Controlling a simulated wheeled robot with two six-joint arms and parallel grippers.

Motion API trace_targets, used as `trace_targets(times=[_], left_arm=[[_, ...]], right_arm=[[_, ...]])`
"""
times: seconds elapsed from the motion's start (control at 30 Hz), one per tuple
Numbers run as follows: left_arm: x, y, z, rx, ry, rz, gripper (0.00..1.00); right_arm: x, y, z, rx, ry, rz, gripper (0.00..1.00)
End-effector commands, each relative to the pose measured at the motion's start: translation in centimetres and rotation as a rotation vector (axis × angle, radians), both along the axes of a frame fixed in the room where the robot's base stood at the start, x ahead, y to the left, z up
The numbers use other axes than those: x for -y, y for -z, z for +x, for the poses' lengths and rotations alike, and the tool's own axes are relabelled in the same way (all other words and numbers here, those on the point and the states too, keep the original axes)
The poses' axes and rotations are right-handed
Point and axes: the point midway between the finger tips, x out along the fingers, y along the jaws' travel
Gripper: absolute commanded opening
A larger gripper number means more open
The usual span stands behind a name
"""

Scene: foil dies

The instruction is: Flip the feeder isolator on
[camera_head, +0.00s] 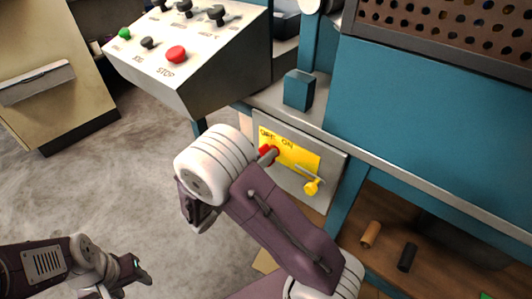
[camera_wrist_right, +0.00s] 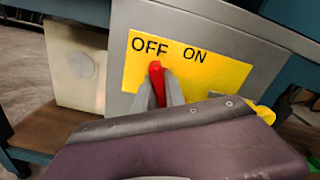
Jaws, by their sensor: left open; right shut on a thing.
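The feeder isolator is a grey box with a yellow plate (camera_head: 305,158) marked OFF and ON, below the bench edge in the head view. The plate also shows in the right wrist view (camera_wrist_right: 205,75). Its red handle (camera_wrist_right: 156,72) stands under the OFF mark, left of ON. My right gripper (camera_wrist_right: 160,95) is shut on the red handle, with a finger on each side of it. In the head view my right gripper (camera_head: 268,155) and wrist partly hide the handle. My left gripper (camera_head: 138,270) is open and empty at the lower left, far from the isolator.
A sloped control box (camera_head: 190,55) with a red STOP button (camera_head: 176,54) stands above left. A yellow knob (camera_head: 311,187) sticks out at the plate's lower right. A teal block (camera_head: 298,90) sits on the ledge above. A brown cylinder (camera_head: 371,234) and a black one (camera_head: 407,257) stand on the lower shelf.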

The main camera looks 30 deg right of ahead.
Motion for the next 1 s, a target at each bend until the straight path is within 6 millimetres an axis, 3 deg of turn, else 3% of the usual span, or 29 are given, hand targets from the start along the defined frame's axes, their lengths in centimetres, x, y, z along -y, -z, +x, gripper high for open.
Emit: trace_targets(times=[0.5, 1.0], left_arm=[[0.0, -2.4, 0.0, 0.0, 0.0, 0.0, 0.53], [0.0, -2.8, 0.0, 0.0, 0.0, 0.0, 0.53]], right_arm=[[0.0, -0.1, -0.2, 0.343, 0.001, 0.145, 0.0], [0.1, 0.1, -0.2, 0.463, 0.001, 0.195, 0.0]])
